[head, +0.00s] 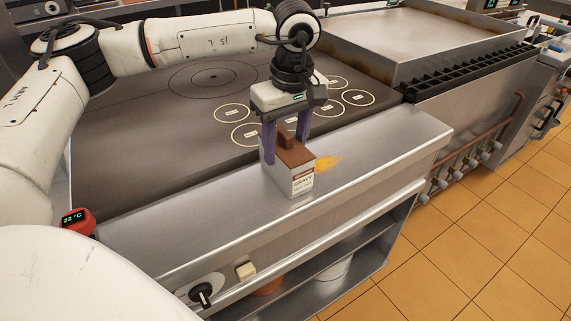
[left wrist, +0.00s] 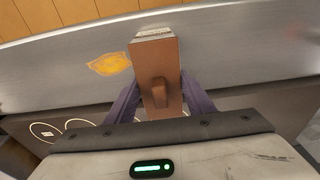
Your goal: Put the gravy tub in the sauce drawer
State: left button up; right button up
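The gravy tub (head: 302,181) is a pale box with a brown lid and a raised brown handle, labelled "GRAVY". It stands upright on the steel ledge in front of the griddle. In the left wrist view its brown lid (left wrist: 158,72) lies between my fingers. My left gripper (head: 286,142) points down, with a purple finger on either side of the tub. Whether the fingers press on it cannot be told. My right gripper is in neither view. I cannot make out a sauce drawer.
An orange-yellow spill (head: 327,163) lies beside the tub on the steel ledge (head: 400,143). The dark griddle (head: 140,165) with ringed markings is behind. A red thermometer reading 22 °C (head: 77,217) is at the left. An open shelf (head: 345,262) runs below the ledge. Tiled floor is clear at right.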

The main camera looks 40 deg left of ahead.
pick_arm(q)
grip_shut()
jog(key=shift+r, duration=0.2)
